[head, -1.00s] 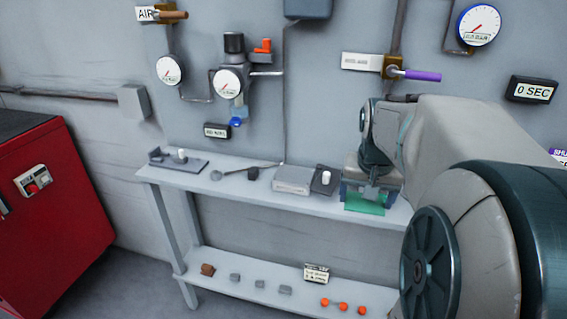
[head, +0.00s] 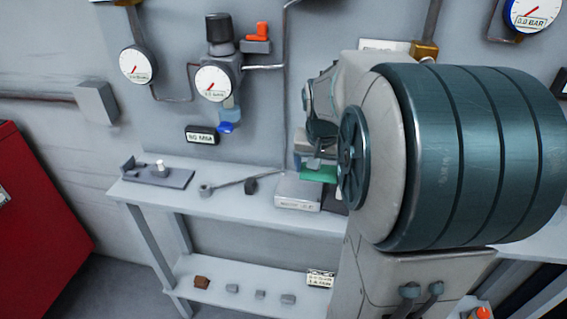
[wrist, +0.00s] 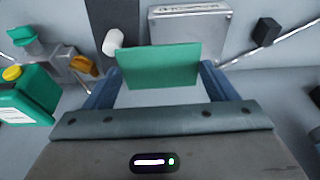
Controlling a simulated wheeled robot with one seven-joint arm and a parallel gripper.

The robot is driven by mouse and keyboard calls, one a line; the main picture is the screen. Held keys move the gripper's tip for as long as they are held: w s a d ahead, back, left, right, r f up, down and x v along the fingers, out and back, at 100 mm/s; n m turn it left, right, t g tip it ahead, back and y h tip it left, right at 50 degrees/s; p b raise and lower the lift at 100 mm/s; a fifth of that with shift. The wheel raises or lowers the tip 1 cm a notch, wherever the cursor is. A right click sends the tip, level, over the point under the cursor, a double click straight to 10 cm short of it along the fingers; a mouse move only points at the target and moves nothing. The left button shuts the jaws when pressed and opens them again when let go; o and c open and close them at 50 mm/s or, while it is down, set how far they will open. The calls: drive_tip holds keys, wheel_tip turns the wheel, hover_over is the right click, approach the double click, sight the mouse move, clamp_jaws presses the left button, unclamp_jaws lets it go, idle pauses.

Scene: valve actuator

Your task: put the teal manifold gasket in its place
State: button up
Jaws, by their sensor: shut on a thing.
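The teal gasket (wrist: 160,66) is a flat green plate held between the two blue fingers of my gripper (wrist: 160,88) in the wrist view. In the head view the gasket (head: 318,173) shows as a green strip under my gripper (head: 316,160), above the bench near a light grey box (head: 298,192). The box (wrist: 192,24) is beyond the gasket in the wrist view. Beside it is a dark plate (wrist: 112,14) with a white peg (wrist: 113,42), close to the gasket's left edge. I cannot tell which spot is the gasket's place.
A black block (head: 250,186) and a thin rod (head: 228,184) lie on the bench left of the box. Another grey plate with a white peg (head: 160,174) is at the bench's left end. A green container (wrist: 24,96) stands at left in the wrist view. Small parts occupy the lower shelf.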

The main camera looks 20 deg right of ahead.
hover_over(300, 186)
drive_tip(key=f, duration=0.2)
drive_tip(key=s+f, duration=0.1)
drive_tip(key=shift+a, duration=0.25)
drive_tip(key=shift+s+a+p+x, duration=0.1)
drive_tip(key=shift+p+x, duration=0.05)
drive_tip(key=shift+x, duration=0.55)
drive_tip(key=shift+s+a+p+x, duration=0.1)
drive_tip(key=shift+p+x, duration=0.05)
drive_tip(key=shift+x, duration=0.5)
drive_tip(key=shift+s+a+p+x, duration=0.1)
drive_tip(key=shift+s+p+x, duration=0.05)
drive_tip(key=shift+x, duration=0.55)
drive_tip(key=shift+f, duration=0.15)
drive_tip(key=shift+f, duration=0.2)
drive_tip(key=o, duration=0.9)
drive_tip(key=shift+r, duration=0.1)
drive_tip(key=shift+o, duration=0.2)
